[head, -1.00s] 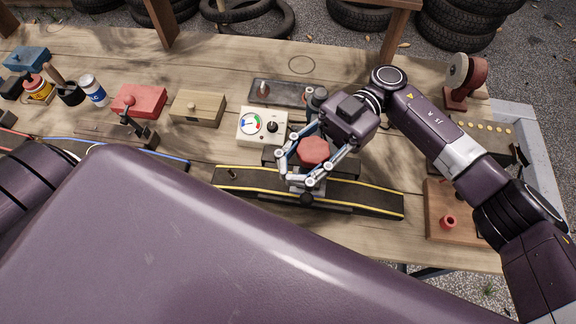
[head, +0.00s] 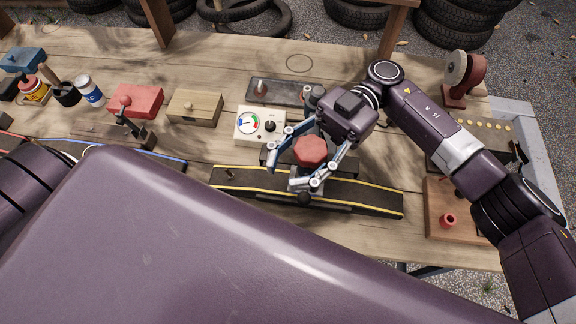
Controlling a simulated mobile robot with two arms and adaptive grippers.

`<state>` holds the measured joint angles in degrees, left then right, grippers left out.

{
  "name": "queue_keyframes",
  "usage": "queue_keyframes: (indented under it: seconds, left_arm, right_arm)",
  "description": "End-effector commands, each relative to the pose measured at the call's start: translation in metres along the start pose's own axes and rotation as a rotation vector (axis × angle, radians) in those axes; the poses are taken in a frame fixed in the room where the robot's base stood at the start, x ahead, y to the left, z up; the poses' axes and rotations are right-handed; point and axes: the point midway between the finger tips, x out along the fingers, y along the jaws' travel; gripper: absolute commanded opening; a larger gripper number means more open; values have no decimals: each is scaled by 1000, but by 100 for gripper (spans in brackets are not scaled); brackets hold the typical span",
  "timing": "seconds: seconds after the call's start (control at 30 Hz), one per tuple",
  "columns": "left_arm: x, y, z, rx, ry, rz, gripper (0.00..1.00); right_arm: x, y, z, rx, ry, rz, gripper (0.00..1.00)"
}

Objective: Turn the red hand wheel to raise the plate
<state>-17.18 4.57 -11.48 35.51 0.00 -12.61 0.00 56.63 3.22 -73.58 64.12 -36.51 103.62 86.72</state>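The red hand wheel (head: 311,151) is a faceted knob on a dark mount, just right of the gauge box. My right gripper (head: 290,171) reaches in from the right, with one finger left of the wheel and the other along its right and front side. The fingers are spread, and a gap shows between the left finger and the wheel. Touch on the right side cannot be told. I cannot tell which part is the plate; the mount is partly hidden by wheel and fingers. Only part of my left arm shows at the left edge; its gripper is out of view.
A dark strip with yellow edges (head: 368,196) lies in front of the wheel. The white gauge box (head: 247,126), a wooden block (head: 194,107) and a red block (head: 139,101) stand left. A grinder (head: 461,80) and a board with a red peg (head: 437,198) stand right.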

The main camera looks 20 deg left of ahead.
Motion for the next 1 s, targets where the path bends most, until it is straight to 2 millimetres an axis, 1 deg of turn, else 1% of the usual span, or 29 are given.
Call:
queue_keyframes:
  seconds: [0.27,0.37,0.47,0.77,1.0]
  left_arm:
    - [0,-1,1,-1,0,-1,55]
    - [0,-2,1,-1,-1,-2,55]
    - [0,-1,1,-1,-1,-1,55]
    - [0,0,0,0,0,0,55]
    - [0,0,0,0,0,0,55]
  right_arm:
    - [0,-1,1,1,0,-2,44]
    - [-2,0,2,2,-1,-1,44]
    - [-11,0,2,2,-2,-2,44]
    - [-53,0,1,3,-1,-1,44]
    - [-65,0,1,5,3,-11,44]
